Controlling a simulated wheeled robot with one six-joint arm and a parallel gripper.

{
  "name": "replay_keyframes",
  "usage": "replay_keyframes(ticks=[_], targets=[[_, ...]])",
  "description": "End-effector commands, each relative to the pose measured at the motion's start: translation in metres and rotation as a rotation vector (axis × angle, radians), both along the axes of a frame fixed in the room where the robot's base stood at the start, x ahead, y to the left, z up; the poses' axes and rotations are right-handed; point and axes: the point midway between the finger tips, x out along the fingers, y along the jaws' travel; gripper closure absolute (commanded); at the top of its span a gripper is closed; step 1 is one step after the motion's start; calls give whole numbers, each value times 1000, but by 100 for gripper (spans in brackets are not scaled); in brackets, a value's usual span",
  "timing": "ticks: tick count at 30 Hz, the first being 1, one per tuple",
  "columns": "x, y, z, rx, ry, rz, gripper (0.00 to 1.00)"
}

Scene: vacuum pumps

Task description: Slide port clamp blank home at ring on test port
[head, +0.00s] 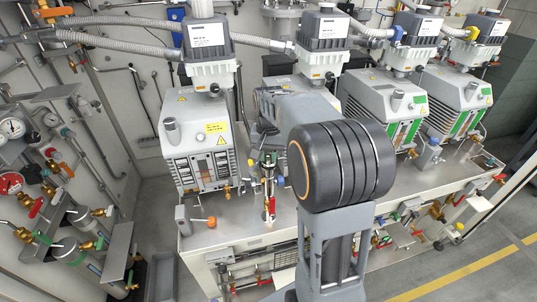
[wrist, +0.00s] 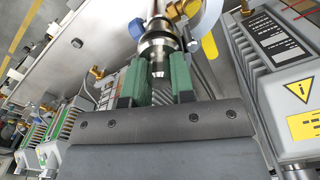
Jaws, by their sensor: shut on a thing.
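In the wrist view the green fingertips of my gripper (wrist: 156,76) stand on either side of a small shiny metal round part, which I take as the port clamp blank (wrist: 158,69). They are shut on it. Just beyond it, in line, is a wider stepped metal fitting with a ring, apparently the test port (wrist: 157,40). The blank and fitting look touching or nearly so; I cannot tell if a gap is left. In the head view a slim upright metal fitting (head: 268,172) shows left of my dark arm joint; the gripper's hold is not clear there.
A blue knob (wrist: 137,28) and a yellow tag (wrist: 209,47) sit close to the fitting. A red handle (head: 271,207) is below it on the bench. A grey pump (head: 196,140) stands left, with more pumps at right. Gauges and valves (head: 12,128) line the left wall.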

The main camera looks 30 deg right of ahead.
Motion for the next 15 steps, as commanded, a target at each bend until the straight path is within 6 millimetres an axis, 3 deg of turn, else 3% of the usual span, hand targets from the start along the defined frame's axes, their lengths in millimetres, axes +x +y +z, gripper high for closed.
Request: replay_keyframes(ticks=[14, 15], targets=[[0, 0, -5, 0, 0, 0, 100], [0, 0, -5, 0, 0, 0, 76]])
